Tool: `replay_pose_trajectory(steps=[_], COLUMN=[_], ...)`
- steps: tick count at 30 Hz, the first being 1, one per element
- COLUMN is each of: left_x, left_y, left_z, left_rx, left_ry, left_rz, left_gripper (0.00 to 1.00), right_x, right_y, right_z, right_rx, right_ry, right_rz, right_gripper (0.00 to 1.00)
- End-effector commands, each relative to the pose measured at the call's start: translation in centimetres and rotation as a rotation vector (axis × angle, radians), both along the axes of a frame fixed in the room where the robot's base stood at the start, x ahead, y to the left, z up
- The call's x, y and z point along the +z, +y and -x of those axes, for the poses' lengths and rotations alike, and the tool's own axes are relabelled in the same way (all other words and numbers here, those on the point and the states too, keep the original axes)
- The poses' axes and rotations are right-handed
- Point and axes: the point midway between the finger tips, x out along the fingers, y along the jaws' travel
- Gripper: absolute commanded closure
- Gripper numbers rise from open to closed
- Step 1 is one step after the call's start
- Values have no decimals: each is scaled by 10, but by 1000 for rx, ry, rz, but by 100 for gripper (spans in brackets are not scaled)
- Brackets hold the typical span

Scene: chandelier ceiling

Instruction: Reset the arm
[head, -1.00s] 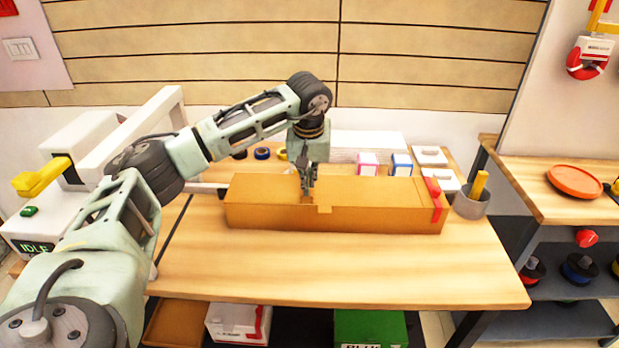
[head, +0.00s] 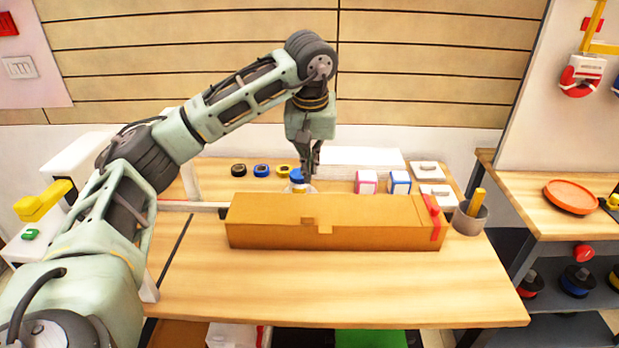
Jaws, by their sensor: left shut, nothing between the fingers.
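My left arm comes in from the left and arches over the wooden table (head: 330,285). My left gripper (head: 310,172) points down, shut and empty. In the picture it shows just above the back edge of a long brown cardboard box (head: 335,233). A small blue-topped item (head: 297,177) is right behind or beside its fingertips; I cannot tell whether they touch. The box lies closed across the table, with a small notch in its front edge and a red strip (head: 433,215) at its right end. My right gripper is not in view.
Behind the box are several tape rolls (head: 261,170), small cartons (head: 367,182) and white cases (head: 430,170). A grey cup (head: 469,219) stands at its right end. A white machine (head: 70,175) stands at left. A side bench (head: 545,200) is at right. The table front is clear.

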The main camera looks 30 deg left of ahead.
Motion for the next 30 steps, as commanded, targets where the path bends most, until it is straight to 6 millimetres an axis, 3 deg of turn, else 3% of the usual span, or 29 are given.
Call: replay_pose_trajectory(steps=[4,11,14,16,20,24,27,30], left_x=[13,16,9,-3,-31,-46,-37,-8], left_y=[-3,-4,-16,-39,-117,-224,-297,-355], left_z=[4,6,3,0,-4,11,34,56], left_rx=[0,0,-11,-28,-56,-29,47,186], left_ry=[1,1,-6,-16,-36,-7,71,198], left_rz=[1,2,33,95,327,692,1002,1338], left_gripper=[100,100,100,100,100,100,100,100], right_x=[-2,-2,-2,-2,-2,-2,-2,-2], right_y=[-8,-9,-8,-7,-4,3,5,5], right_z=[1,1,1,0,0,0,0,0], right_rx=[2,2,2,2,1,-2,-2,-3], right_ry=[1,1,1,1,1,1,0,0], right_rz=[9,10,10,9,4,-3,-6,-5], right_gripper=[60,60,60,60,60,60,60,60])
